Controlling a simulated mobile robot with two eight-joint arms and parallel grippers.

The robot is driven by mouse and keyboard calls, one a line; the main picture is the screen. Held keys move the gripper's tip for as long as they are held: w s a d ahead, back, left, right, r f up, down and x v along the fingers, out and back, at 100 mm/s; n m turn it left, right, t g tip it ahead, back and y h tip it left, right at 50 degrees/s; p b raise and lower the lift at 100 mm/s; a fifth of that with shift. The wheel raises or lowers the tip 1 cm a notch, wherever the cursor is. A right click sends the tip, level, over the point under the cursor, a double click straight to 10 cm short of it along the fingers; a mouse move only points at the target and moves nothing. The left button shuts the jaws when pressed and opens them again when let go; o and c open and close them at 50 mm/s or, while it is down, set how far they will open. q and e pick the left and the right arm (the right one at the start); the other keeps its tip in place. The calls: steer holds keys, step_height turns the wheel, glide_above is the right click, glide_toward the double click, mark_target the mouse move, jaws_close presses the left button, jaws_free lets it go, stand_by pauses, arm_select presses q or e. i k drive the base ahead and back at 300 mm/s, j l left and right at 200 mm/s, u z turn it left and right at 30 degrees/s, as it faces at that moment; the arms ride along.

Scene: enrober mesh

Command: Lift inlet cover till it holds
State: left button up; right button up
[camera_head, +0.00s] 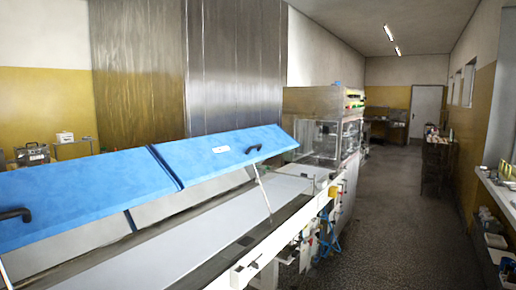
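Two blue covers stand tilted over the long conveyor line. The nearer blue cover (85,195) fills the left side and has a black handle (15,214) at its lower edge. The farther blue cover (218,153) has a small white label and a black handle (253,148) near its right end. A thin strut (263,192) runs from the farther cover's edge down to the conveyor frame. Both covers stand raised, with a gap above the pale belt (190,232). I cannot tell which one is the inlet cover. Neither of my grippers is in view.
A machine with a clear-sided housing (325,130) stands at the line's far end. The white side frame (290,235) carries valves and blue hoses. A dark floor aisle (395,210) runs clear to the right. A cluttered shelf (495,200) lines the right edge.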

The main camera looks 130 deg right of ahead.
mark_target(205, 168)
steer(key=z, duration=4.4)
steer(key=i+l+u, duration=0.1)
steer(key=i, duration=0.3)
steer(key=i+l+u, duration=0.1)
steer(key=i+l, duration=0.2)
steer(key=i, duration=0.1)
